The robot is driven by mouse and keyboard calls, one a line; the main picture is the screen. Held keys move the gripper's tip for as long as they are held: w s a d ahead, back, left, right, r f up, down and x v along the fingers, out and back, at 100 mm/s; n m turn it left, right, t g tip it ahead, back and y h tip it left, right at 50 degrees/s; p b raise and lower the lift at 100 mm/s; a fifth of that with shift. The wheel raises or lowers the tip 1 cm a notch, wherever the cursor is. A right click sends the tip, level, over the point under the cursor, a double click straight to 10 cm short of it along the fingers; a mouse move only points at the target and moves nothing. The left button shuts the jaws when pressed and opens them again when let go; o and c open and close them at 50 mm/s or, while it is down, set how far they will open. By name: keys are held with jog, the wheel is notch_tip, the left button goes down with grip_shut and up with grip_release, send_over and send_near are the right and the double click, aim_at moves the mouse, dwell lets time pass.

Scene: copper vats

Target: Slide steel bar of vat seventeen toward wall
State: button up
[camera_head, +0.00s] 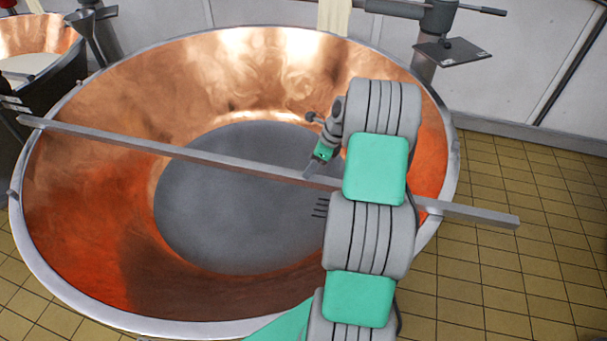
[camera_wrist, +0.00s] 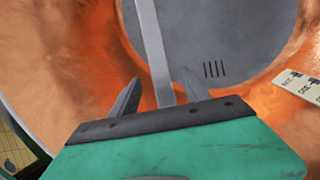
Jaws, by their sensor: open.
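The steel bar (camera_head: 225,160) lies across the rim of a large copper vat (camera_head: 90,220), from the left rim to past the right rim, where its end sticks out over the floor. My gripper (camera_head: 309,172) is over the vat, close to the bar right of its middle; my arm hides part of the bar. In the wrist view the bar (camera_wrist: 152,45) runs up between the two fingers of my gripper (camera_wrist: 155,98), which are apart on either side of it. I cannot tell whether either finger touches it. No number shows on the vat.
A second copper vat (camera_head: 35,35) stands at the upper left. A post with a small dark plate (camera_head: 452,52) stands behind the right rim. A white wall (camera_head: 530,60) is at the back. Tiled floor (camera_head: 520,270) is clear at the right. A marked strip (camera_wrist: 300,86) shows in the wrist view.

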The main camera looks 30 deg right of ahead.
jog(key=x, duration=0.7)
jog(key=shift+p, duration=0.4)
jog(key=shift+r, duration=0.1)
grip_shut()
dwell(0.7)
